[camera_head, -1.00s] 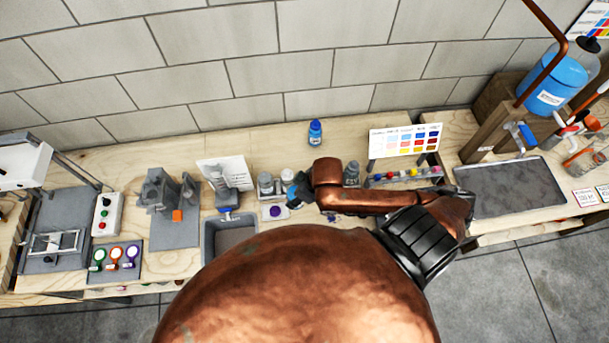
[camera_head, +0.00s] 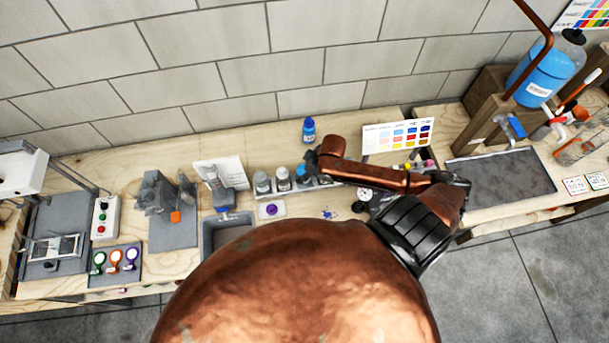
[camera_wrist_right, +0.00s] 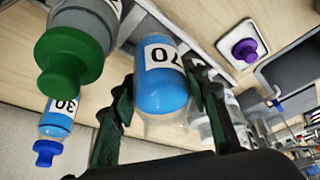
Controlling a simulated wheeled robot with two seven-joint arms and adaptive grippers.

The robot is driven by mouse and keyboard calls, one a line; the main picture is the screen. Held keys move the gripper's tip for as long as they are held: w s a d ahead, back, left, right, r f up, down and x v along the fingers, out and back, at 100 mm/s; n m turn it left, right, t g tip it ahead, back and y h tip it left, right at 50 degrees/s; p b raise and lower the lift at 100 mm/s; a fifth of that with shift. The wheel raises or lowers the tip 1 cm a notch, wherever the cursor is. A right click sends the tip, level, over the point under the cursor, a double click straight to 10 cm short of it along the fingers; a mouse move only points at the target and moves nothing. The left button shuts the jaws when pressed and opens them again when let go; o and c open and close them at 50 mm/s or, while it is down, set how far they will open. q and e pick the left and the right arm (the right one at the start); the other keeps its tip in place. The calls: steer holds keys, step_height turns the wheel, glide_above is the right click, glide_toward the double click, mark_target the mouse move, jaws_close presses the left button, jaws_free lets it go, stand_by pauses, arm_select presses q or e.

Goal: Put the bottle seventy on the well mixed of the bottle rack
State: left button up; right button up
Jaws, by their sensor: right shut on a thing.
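The bottle seventy (camera_wrist_right: 161,85), with blue liquid and a white "70" label, is between the two dark fingers of my right gripper (camera_wrist_right: 165,112) in the right wrist view. In the head view my right gripper (camera_head: 312,160) is at the back of the bench, partly hidden by its arm. The bottle rack (camera_head: 322,184) is a pale strip beneath it, with grey bottles (camera_head: 262,183) at its left part. In the wrist view the held bottle overlaps the rack's pale edge; I cannot tell whether it touches. The well mixed label is not readable. My left gripper is out of view.
A green-capped bottle (camera_wrist_right: 75,58) is close beside the gripper. A blue-capped bottle (camera_head: 309,131) marked 30 stands behind the rack. A white piece with a purple knob (camera_head: 271,209) lies in front, right of the sink (camera_head: 226,232). A colour chart (camera_head: 398,138) stands at right.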

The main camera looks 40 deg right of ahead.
steer(key=shift+w+d+f, duration=0.2)
steer(key=shift+d+f, duration=0.05)
steer(key=shift+f, duration=0.05)
steer(key=shift+s+f, duration=0.2)
steer(key=shift+f, duration=0.95)
jaws_close()
steer(key=shift+s+a+f, duration=0.2)
steer(key=shift+s+f, duration=0.15)
steer(key=shift+f, duration=0.2)
steer(key=o, duration=1.1)
jaws_free()
steer(key=shift+f, duration=0.15)
steer(key=shift+o, duration=0.8)
steer(key=shift+w+d, duration=0.1)
steer(key=shift+w, duration=0.05)
steer(key=shift+o, duration=1.2)
steer(key=shift+w, duration=0.15)
steer(key=shift+r, duration=0.3)
steer(key=shift+w, duration=0.1)
